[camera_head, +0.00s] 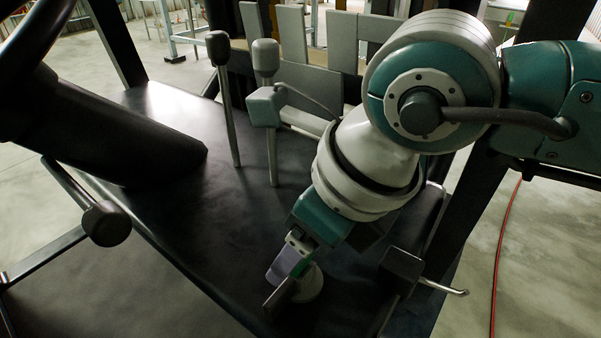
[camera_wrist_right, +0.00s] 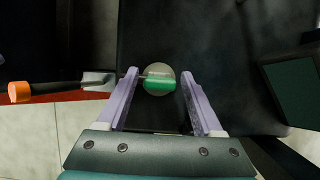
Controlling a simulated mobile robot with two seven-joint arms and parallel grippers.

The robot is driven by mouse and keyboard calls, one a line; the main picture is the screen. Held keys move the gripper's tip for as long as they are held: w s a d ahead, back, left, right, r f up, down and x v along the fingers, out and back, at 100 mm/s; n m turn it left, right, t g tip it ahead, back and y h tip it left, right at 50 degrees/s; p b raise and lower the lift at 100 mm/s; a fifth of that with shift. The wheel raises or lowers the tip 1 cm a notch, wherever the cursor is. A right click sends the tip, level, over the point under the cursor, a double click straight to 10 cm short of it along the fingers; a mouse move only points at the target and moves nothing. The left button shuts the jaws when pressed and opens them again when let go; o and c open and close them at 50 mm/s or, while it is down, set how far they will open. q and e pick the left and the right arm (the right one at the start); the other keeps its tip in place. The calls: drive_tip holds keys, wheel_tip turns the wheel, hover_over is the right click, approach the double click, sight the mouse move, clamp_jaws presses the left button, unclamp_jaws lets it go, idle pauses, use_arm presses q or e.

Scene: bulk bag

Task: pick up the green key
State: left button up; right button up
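The green key (camera_wrist_right: 160,85) lies across a pale round disc (camera_wrist_right: 158,73) in the right wrist view, between the two fingers of my right gripper (camera_wrist_right: 160,76). The gripper is open, with a finger to either side of the key's green part. A thin grey part runs left from the green toward the left finger. In the head view my right gripper (camera_head: 279,284) points down at the dark panel. A bit of the green key (camera_head: 300,267) shows there, with the disc (camera_head: 311,284) partly hidden behind the fingers. My left gripper is not in view.
The dark panel (camera_head: 185,120) carries upright levers (camera_head: 225,110) left of my right arm. A steering wheel and column (camera_head: 90,130) stand at the left. A knobbed lever (camera_head: 105,222) sits lower left. In the wrist view an orange-ended lever (camera_wrist_right: 20,92) is left of the gripper.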

clamp_jaws()
idle(0.3)
drive_tip(key=shift+r, duration=0.15)
